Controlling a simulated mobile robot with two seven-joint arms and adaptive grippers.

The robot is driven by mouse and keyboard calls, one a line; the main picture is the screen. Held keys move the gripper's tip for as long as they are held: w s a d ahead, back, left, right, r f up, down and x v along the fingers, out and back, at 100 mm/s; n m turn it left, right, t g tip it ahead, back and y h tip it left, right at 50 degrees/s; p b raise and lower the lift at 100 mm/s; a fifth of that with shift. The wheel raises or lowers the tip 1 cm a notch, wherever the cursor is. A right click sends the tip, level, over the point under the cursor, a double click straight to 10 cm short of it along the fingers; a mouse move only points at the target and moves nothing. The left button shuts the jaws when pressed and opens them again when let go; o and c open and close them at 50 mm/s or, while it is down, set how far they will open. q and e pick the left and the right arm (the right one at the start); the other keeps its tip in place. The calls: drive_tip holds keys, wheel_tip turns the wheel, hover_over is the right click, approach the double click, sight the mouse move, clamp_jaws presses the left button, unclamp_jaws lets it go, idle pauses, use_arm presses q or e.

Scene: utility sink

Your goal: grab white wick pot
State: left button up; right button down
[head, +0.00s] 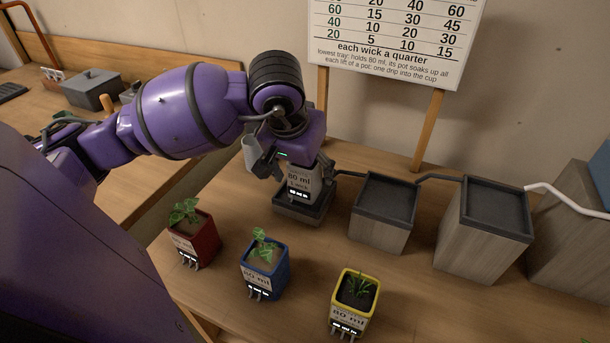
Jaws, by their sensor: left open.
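The white wick pot (299,181), marked "80 ml", stands upright in a small dark low tray (304,212) at the middle of the table. My left gripper (292,168) comes down over it from above. Its fingers are open, one at the pot's left and one at its right, around the upper part of the pot. Whether either finger touches the pot, I cannot tell. The top of the pot and any plant in it are hidden by the gripper. My right gripper is not in view.
A red pot (195,243), a blue pot (264,272) and a yellow pot (352,305) with plants stand in front. Rightward, grey blocks with dark trays (385,197) (497,205) rise in steps, joined by spouts. A chart board (390,35) stands behind.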

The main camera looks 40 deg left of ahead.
use_arm(q)
drive_tip(key=c, duration=1.3)
drive_tip(key=shift+c, duration=1.3)
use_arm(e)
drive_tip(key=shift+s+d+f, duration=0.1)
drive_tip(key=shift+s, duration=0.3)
use_arm(q)
drive_tip(key=shift+w+r, duration=0.1)
drive_tip(key=shift+r, duration=0.05)
